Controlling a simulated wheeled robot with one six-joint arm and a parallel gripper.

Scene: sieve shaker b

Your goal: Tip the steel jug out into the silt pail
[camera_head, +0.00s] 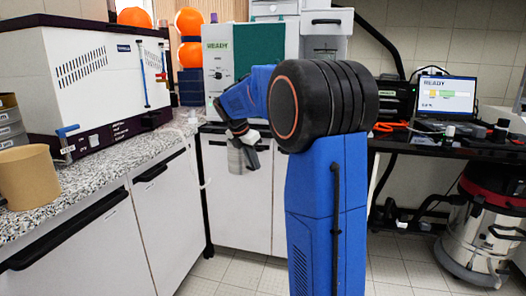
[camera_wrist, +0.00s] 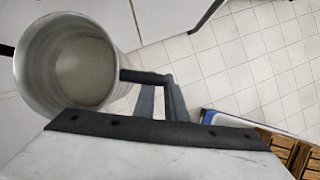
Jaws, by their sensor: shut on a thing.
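The steel jug (camera_wrist: 32,70) is a grey metal cylinder with a dark handle (camera_wrist: 145,76), at the upper left of the wrist view. My gripper (camera_wrist: 163,102) is shut on that handle. The wrist camera looks into the open mouth; a pale grey area shows inside, and I cannot tell if it is contents or the bare bottom. In the head view the jug (camera_head: 240,158) hangs below my gripper (camera_head: 243,133), in front of the white cabinets and off the counter. A tan tub (camera_head: 27,180) stands on the counter at the left; I cannot tell if it is the silt pail.
The granite counter (camera_head: 95,185) runs along the left, bearing a large white machine (camera_head: 80,75). A dark bench (camera_head: 460,149) at the right holds a laptop (camera_head: 445,97). A steel drum vacuum (camera_head: 480,230) stands below it. Tiled floor (camera_head: 235,275) is open between. A brown slatted thing (camera_wrist: 285,150) shows in the wrist view.

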